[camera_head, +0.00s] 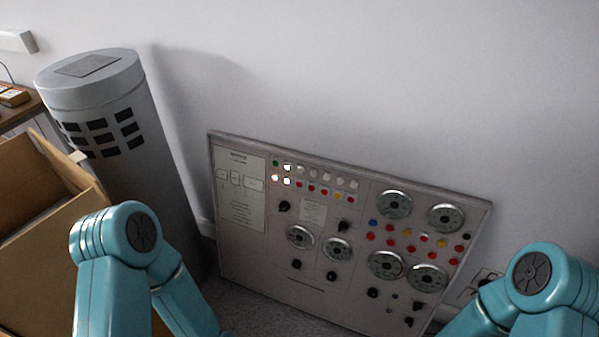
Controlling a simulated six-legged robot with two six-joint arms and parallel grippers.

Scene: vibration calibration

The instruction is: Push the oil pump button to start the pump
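A light grey control panel (232,262) stands on the floor against the wall, tilted in the picture. Its upper left has rows of small buttons and lamps; one is green (275,163), and several near it glow white or reddish. Round dials, black knobs and more red, yellow and blue buttons fill the middle and right side. Labels are too small to read, so I cannot tell which one is the oil pump button. My two teal arms come in from the lower left and lower right. Neither gripper shows.
A grey cylinder (165,165) with dark vents stands left of the panel. A wall socket (487,277) is at the right.

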